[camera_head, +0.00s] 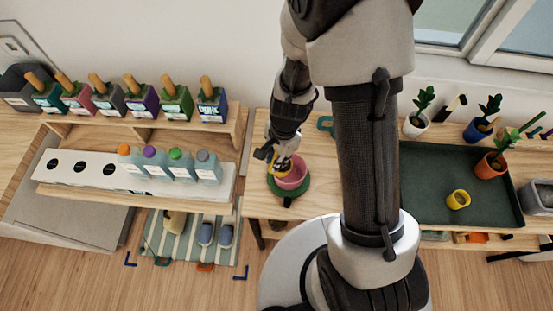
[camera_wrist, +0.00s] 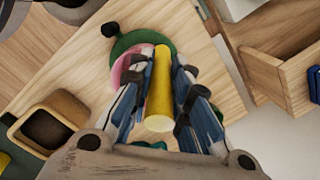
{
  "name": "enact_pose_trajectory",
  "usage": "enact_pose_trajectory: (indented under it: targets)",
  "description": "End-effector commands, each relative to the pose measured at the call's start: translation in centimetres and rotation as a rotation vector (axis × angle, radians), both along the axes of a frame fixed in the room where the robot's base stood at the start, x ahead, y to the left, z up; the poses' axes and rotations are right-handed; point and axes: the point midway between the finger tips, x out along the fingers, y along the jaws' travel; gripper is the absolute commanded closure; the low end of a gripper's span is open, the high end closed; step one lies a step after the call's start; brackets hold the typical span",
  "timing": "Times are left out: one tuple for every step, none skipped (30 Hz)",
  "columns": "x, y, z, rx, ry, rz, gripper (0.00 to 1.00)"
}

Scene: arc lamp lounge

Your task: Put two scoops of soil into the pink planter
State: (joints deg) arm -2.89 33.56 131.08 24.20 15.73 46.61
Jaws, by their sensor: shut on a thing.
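My gripper (camera_head: 277,158) is at the planter's upper left side. It is shut on a yellow cylindrical handle, seen end-on in the wrist view (camera_wrist: 159,95), which I take to be the scoop's. The far end of the scoop is hidden, so I cannot tell whether it holds soil. In the wrist view the pink planter (camera_wrist: 123,69) and green saucer (camera_wrist: 128,42) show partly behind the fingers and the handle.
A tan box with a dark inside (camera_wrist: 45,128) stands at lower left in the wrist view. Shelves (camera_head: 130,122) with bottles and boxes stand close on the left.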

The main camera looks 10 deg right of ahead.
Motion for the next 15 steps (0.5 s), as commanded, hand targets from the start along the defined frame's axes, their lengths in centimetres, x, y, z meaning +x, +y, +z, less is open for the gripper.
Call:
enact_pose_trajectory:
  targets:
    - [0.04, -0.02, -0.11, 0.003, -0.002, 0.000, 1.00]
    - [0.02, -0.01, -0.11, 0.005, -0.002, 0.001, 1.00]
    - [0.02, -0.07, -0.11, 0.009, 0.001, -0.001, 1.00]
    - [0.02, -0.10, -0.11, 0.013, 0.003, -0.002, 1.00]
    - [0.03, -0.13, -0.10, 0.016, 0.004, -0.001, 1.00]
    - [0.04, -0.18, -0.09, 0.021, 0.005, -0.001, 1.00]
    - [0.04, -0.21, -0.07, 0.025, 0.006, -0.002, 1.00]
    - [0.04, -0.22, -0.05, 0.028, 0.008, -0.002, 1.00]
    - [0.05, -0.25, -0.03, 0.032, 0.009, -0.003, 1.00]
    - [0.07, -0.26, -0.02, 0.036, 0.009, -0.004, 1.00]
    - [0.07, -0.28, 0.00, 0.040, 0.010, -0.004, 1.00]
    - [0.06, -0.29, 0.01, 0.045, 0.012, -0.002, 1.00]
    - [0.05, -0.31, 0.02, 0.048, 0.013, -0.001, 1.00]
    - [0.06, -0.34, 0.03, 0.052, 0.014, -0.002, 1.00]
    - [0.08, -0.38, 0.05, 0.056, 0.014, -0.003, 1.00]
